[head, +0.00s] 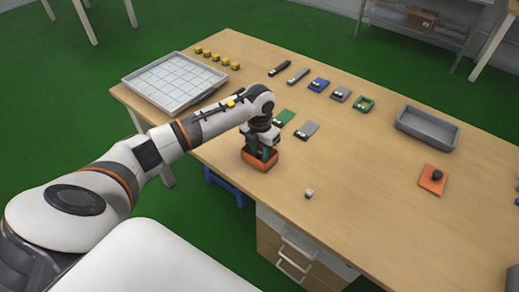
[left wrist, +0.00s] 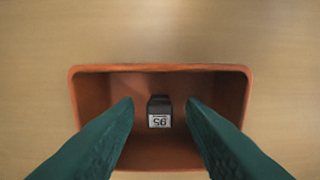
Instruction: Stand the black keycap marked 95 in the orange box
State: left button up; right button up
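The orange box (head: 261,181) stands near the table's front edge in the head view. It also shows in the left wrist view (left wrist: 90,98), seen from above. The black keycap (left wrist: 159,104) is inside the box near its middle, with a pale face marked 95 that reads upside down. I cannot tell for sure whether it stands upright. My left gripper (left wrist: 160,104) is open, with its green fingertips on either side of the keycap and a gap on each side. In the head view my left gripper (head: 265,152) reaches down into the box. My right gripper is not in view.
A small pale block (head: 309,193) stands right of the box. A grey tray (head: 404,127) and an orange pad (head: 426,186) with a black knob are farther right. A white gridded tray (head: 172,83) and several yellow cubes (head: 216,57) are at the back left.

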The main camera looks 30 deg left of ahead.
aim_at(259, 153)
pick_arm(q)
notch_tip(259, 153, up, 12)
jog(key=shift+r+b, duration=0.2)
jog(key=shift+b, duration=0.25)
dwell(0.4)
